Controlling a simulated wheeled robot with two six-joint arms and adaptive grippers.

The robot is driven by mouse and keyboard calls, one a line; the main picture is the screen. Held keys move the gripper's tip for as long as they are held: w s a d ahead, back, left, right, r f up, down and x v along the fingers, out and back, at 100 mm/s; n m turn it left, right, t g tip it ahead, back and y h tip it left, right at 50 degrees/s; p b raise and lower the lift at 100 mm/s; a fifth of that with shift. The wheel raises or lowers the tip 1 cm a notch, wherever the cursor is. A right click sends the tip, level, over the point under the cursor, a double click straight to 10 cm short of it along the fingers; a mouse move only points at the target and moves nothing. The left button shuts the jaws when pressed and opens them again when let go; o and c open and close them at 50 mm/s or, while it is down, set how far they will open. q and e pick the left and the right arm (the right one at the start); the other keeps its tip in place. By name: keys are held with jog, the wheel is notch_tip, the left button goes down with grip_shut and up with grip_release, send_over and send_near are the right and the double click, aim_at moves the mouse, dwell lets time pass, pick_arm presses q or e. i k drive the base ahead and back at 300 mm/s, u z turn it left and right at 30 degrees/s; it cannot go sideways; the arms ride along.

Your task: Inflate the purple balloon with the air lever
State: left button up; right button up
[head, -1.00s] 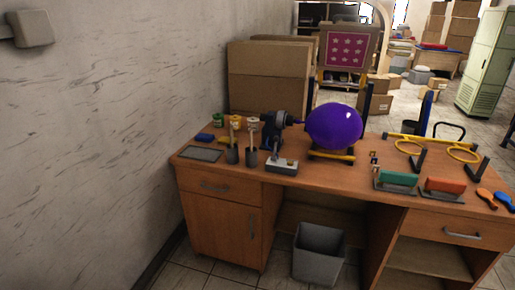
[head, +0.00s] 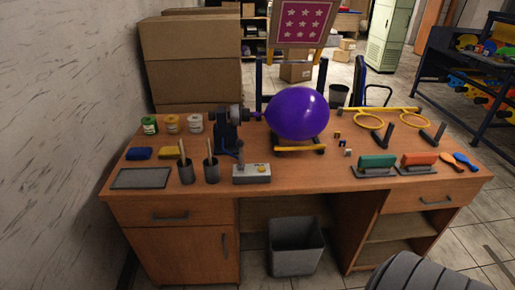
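The purple balloon (head: 297,113) is large, round and shiny, lying sideways on a yellow and black stand (head: 299,148) on the desk. Its left end meets the nozzle of a dark blue machine (head: 228,131). A grey control box (head: 252,176) with a yellow button sits in front of the machine. Neither of my grippers shows in the head view.
The wooden desk (head: 300,182) holds paint jars (head: 172,124), two brush cups (head: 211,171), a green squeegee (head: 377,165), an orange squeegee (head: 419,164), and yellow rings (head: 369,120). A grey bin (head: 296,248) stands under it. Cardboard boxes (head: 190,55) stand behind left.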

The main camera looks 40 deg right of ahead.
aim_at(240, 143)
jog(key=z, duration=0.75)
jog(key=i, duration=0.65)
jog(key=z, duration=0.75)
